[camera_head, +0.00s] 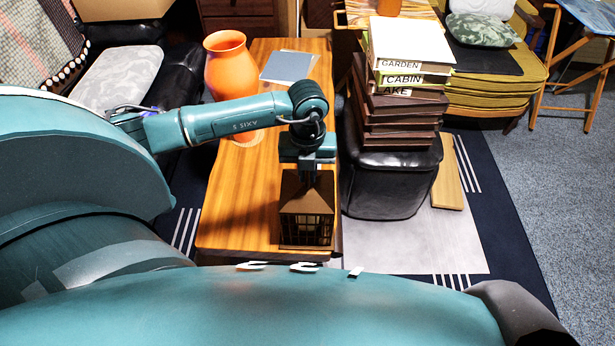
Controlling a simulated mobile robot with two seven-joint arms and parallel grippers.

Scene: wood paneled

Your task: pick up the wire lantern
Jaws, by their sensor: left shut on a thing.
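The wire lantern (306,212) has a brown pitched roof and dark wire sides. It is upright at the near right end of the wooden table (228,222). I cannot tell whether its base touches the tabletop. My left gripper (311,176) points down from above and is shut on the top of the lantern. The fingertips are small and partly merge with the lantern's top. My right gripper is not in view.
An orange vase (226,65) and grey-blue papers (289,67) are farther back on the table. Right of the table, a black ottoman (385,185) bears a tall stack of books (400,110). A wooden board (449,175) lies beside it.

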